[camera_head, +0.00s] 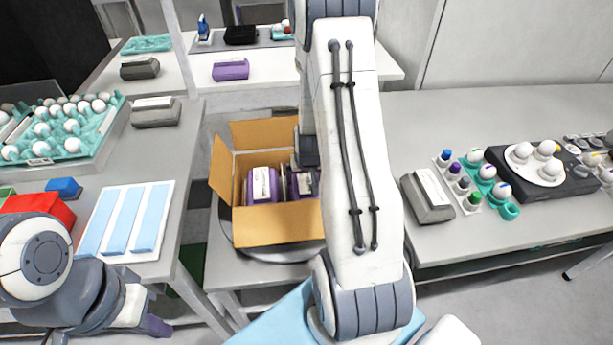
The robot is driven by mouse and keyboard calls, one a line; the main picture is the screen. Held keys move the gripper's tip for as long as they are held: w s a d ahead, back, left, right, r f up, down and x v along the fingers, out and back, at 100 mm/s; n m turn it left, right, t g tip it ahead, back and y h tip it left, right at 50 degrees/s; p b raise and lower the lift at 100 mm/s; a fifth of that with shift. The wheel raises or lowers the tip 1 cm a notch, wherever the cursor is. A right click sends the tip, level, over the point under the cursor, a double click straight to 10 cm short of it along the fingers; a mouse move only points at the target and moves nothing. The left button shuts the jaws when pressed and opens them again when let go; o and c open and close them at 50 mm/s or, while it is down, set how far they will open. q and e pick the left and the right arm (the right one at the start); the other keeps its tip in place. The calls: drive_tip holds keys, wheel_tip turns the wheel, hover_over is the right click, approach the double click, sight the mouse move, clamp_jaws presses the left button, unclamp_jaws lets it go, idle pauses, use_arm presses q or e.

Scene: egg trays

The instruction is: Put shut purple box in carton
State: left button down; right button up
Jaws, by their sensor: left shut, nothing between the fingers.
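The open cardboard carton (275,228) stands in the middle with its flaps spread. A purple box (262,187) with a pale label sits inside at the left. A second purple box (306,184) shows at the carton's right side, partly hidden by my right arm. My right gripper (300,165) reaches down into the carton over this second box; its fingers are mostly hidden, so I cannot tell whether they hold it. My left gripper (155,325) is low at the left, shut and empty, away from the carton. Another shut purple box (230,70) lies on the back table.
The left table holds an egg tray (92,150), a grey box (155,112), a red box (40,207) and a blue-striped white panel (107,245). The right table holds a grey box (427,197), coloured cups and an egg device (520,190). The right table's back area is clear.

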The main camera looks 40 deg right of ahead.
drive_tip(key=shift+s+a+r, duration=0.1)
drive_tip(key=shift+s+r, duration=0.05)
drive_tip(key=shift+r, duration=0.3)
use_arm(q)
wheel_tip(320, 180, up, 4)
drive_tip(key=p, duration=0.3)
drive_tip(key=shift+f+p, duration=0.1)
drive_tip(key=shift+p, duration=0.3)
use_arm(e)
drive_tip(key=v, duration=0.9)
drive_tip(key=shift+r, duration=0.25)
drive_tip(key=shift+s+a, duration=0.1)
